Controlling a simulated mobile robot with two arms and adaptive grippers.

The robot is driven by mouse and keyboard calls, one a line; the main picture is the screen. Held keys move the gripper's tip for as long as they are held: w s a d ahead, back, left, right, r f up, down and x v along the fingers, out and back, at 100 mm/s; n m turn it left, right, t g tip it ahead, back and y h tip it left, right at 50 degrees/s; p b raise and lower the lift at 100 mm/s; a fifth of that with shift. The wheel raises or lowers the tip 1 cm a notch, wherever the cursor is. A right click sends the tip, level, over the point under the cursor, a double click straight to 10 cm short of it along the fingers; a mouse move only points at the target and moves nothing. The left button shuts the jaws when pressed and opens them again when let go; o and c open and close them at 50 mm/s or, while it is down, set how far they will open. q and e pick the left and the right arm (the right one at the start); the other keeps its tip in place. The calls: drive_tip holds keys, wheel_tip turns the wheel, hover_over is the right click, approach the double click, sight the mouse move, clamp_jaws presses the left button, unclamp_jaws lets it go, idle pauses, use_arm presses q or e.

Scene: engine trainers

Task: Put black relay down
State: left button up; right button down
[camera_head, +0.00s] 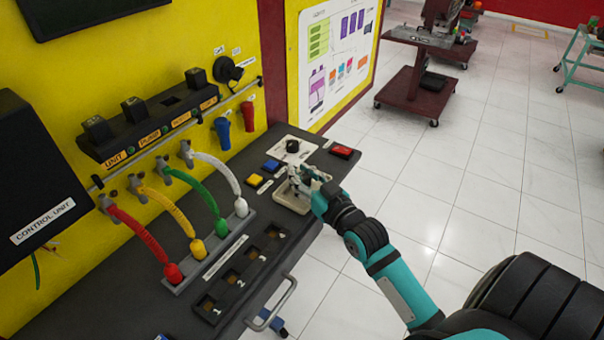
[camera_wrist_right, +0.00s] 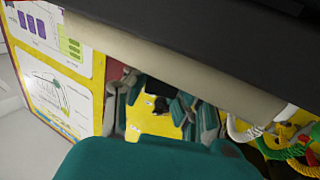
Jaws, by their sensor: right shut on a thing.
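My right gripper (camera_head: 305,182) is over a small beige tray (camera_head: 292,201) on the dark bench. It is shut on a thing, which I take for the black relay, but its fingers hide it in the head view. In the right wrist view the gripper's fingers (camera_wrist_right: 160,112) stand against the yellow wall, and I cannot make out the relay clearly. Other black relays (camera_head: 97,128) sit on the labelled rack (camera_head: 150,122), which has one open slot between relays. My left gripper is not in view.
Beside the tray are yellow and blue buttons (camera_head: 255,180), a red block (camera_head: 342,152) and a white plate with a black knob (camera_head: 292,146). Coloured hoses (camera_head: 195,200) and a black numbered holder (camera_head: 243,270) stand to the left.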

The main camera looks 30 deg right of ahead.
drive_tip(key=shift+f, duration=0.15)
drive_tip(key=c, duration=1.1)
unclamp_jaws()
drive_tip(key=shift+c, duration=0.2)
drive_tip(key=shift+r, duration=0.25)
drive_tip(key=s+b, duration=0.1)
drive_tip(key=s, duration=1.1)
